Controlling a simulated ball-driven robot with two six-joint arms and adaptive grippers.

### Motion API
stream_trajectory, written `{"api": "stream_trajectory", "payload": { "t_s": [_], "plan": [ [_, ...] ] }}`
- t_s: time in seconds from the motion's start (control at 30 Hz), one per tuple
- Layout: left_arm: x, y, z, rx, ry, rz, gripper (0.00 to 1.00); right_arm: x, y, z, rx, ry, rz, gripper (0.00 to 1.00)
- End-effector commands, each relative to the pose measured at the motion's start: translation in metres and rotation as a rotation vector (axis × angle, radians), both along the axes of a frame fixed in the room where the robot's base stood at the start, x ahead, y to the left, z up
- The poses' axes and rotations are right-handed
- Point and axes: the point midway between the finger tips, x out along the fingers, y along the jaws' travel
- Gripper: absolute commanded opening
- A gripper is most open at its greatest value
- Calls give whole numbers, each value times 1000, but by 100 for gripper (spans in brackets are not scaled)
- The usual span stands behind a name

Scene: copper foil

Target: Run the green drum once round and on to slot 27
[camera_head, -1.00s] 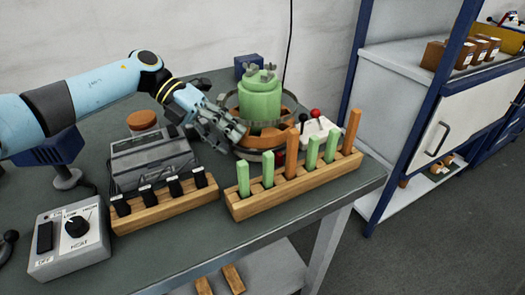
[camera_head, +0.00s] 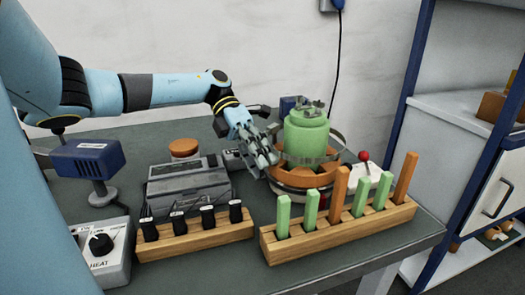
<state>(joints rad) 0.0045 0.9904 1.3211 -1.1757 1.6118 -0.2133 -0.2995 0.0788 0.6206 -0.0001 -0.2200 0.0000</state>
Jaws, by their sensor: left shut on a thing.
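The green drum (camera_head: 306,137) stands upright on a round orange base (camera_head: 308,178) at the back right of the bench, with a thin metal ring (camera_head: 337,150) around it. My left gripper (camera_head: 270,158) is at the drum's left side, low by the ring and base. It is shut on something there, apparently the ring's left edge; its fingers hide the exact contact. Slot numbers cannot be read. My right gripper is not in view.
A wooden rack (camera_head: 340,232) with green and orange sticks stands in front of the drum. A red-knobbed lever (camera_head: 364,157) is to its right. A wooden rack of black pieces (camera_head: 195,238), a grey device (camera_head: 186,188) and a heat control box (camera_head: 103,255) stand left.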

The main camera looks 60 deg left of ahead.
Motion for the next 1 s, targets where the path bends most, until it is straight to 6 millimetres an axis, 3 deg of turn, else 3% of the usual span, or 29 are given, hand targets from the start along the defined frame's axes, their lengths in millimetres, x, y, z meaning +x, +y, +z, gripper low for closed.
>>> {"api": "stream_trajectory", "payload": {
  "t_s": [0.17, 0.2, 0.37, 0.7, 1.0],
  "plan": [
    [0, -2, 1, -7, -2, 0, 0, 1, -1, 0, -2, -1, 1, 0],
    [1, -2, 1, -7, -2, 0, 49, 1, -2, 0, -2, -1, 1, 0],
    [0, -1, 1, -4, 0, 0, 68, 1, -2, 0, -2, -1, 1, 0],
    [0, 4, 3, 0, 1, 1, 68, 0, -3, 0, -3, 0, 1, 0],
    [-2, 54, 37, 0, -1, 3, 68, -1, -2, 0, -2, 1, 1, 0]
  ]
}}
